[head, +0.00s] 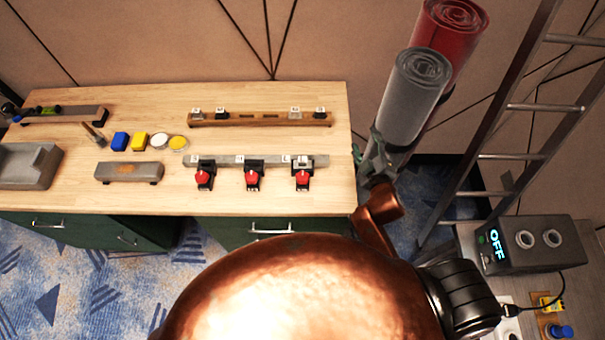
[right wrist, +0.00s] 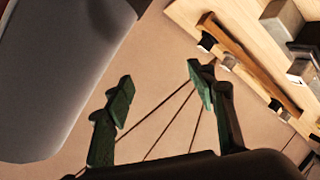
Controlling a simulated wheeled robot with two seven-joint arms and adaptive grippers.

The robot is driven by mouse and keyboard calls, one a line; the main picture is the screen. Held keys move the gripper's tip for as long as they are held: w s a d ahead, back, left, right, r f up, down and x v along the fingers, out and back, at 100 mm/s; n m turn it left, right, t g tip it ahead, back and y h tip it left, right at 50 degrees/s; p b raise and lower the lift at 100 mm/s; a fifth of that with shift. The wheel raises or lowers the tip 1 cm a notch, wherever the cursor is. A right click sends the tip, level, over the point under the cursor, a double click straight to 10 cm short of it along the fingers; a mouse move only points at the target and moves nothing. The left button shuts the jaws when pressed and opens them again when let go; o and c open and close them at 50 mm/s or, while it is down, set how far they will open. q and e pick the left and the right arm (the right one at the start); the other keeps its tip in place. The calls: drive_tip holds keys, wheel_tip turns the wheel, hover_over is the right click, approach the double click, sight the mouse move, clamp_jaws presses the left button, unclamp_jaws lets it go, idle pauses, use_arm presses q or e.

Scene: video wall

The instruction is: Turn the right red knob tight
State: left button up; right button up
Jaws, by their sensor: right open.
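Three red knobs stand in a row at the front of the metal strip on the workbench. The right red knob (head: 303,178) is nearest the bench's right end, with the middle red knob (head: 253,180) and the left red knob (head: 204,179) beside it. My right gripper (head: 368,155) is past the bench's right edge, apart from the knobs, in front of the rolls. In the right wrist view its green fingers (right wrist: 160,90) are spread with nothing between them. My left gripper is not in view.
A grey roll (head: 415,95) and a red roll (head: 462,30) stand close by my right gripper. A wooden rail (head: 262,119) lies behind the metal strip (head: 228,161). A ladder (head: 545,108) and a box reading OFF (head: 520,259) are at the right.

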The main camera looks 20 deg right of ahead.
drive_tip(key=w+a+r+n+t+y, duration=0.3)
drive_tip(key=a+r+n+y, duration=0.2)
drive_tip(key=a+r+n, duration=0.4)
drive_tip(key=w+a+r+n+t+y, duration=0.3)
drive_tip(key=a+r+n+t+y, duration=0.15)
drive_tip(key=a+r, duration=0.4)
drive_tip(key=s+a+r+n+g+y, duration=0.25)
drive_tip(key=a+n+g+y, duration=0.35)
drive_tip(key=a+n, duration=0.4)
drive_tip(key=s+a+r+n+g+y, duration=0.2)
drive_tip(key=s+a+n+g+y, duration=0.2)
drive_tip(key=a+n+g+y, duration=0.5)
drive_tip(key=s+a+f+n+g+h, duration=0.45)
drive_tip(key=f+n, duration=0.35)
drive_tip(key=n, duration=0.3)
drive_tip(key=n+g+h, duration=0.2)
drive_tip(key=n+h, duration=0.7)
drive_tip(key=h, duration=0.8)
hover_over(303, 176)
drive_tip(key=shift+m, duration=0.25)
drive_tip(key=f, duration=1.9)
drive_tip(key=shift+a, duration=0.2)
drive_tip(key=shift+d+f, duration=0.15)
drive_tip(key=shift+f, duration=0.2)
wheel_tip(303, 176, down, 7)
drive_tip(key=shift+r, duration=0.1)
